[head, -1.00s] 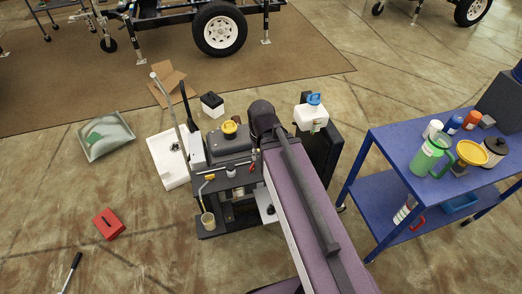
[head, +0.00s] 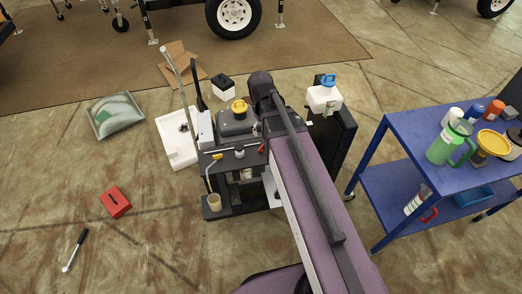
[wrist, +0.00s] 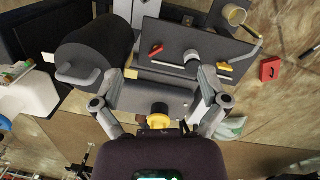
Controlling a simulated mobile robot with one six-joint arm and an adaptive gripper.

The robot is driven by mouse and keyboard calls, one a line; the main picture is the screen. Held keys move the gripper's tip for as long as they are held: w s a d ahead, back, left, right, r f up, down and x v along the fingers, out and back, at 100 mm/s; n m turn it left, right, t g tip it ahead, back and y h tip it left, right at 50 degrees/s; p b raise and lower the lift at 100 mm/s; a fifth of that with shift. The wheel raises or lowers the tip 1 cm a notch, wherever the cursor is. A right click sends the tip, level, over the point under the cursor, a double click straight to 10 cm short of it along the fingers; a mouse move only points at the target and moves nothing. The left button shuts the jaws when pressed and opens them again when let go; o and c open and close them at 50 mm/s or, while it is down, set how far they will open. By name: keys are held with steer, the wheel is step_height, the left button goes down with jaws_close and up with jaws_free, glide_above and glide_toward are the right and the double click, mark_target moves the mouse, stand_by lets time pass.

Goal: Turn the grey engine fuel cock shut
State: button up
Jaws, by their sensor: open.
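A dark engine panel (wrist: 180,35) shows in the wrist view, and its top shows in the head view (head: 228,165). On it are a small grey knob (wrist: 191,57), which looks like the fuel cock, and a red lever (wrist: 155,49) to its left. The knob also shows as a small pale piece in the head view (head: 239,152). I cannot tell which way the cock is turned. My gripper (wrist: 160,77) is open and empty, its fingers spread above the grey tank (wrist: 170,100). The right fingertip appears close to the knob; contact is unclear. My arm hides the gripper in the head view.
A yellow cap (head: 239,106) tops the tank. A dark cylinder (wrist: 92,50) stands beside the panel. A white jug with a blue cap (head: 324,96) is right of the engine. A blue cart (head: 410,140) stands further right. A red box (head: 115,201) lies on open floor at left.

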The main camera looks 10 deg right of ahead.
mark_target(261, 147)
steer(key=w+a+f+n+g+h+b, duration=0.1)
steer(key=w+f+n+b, duration=0.2)
steer(key=w, duration=0.3)
steer(key=w+a+f+n+g+h+b, duration=0.1)
steer(key=w+a+f+n+b, duration=0.1)
steer(key=w+f+b, duration=0.3)
steer(key=shift+w+a+f+n, duration=0.15)
steer(key=shift+w+f+n, duration=0.25)
steer(key=shift+w, duration=0.7)
steer(key=shift+b, duration=0.4)
steer(key=b+x, duration=1.2)
steer(key=x, duration=0.1)
steer(key=shift+s+d+f, duration=0.2)
steer(key=shift+s+d, duration=0.1)
steer(key=c, duration=1.2)
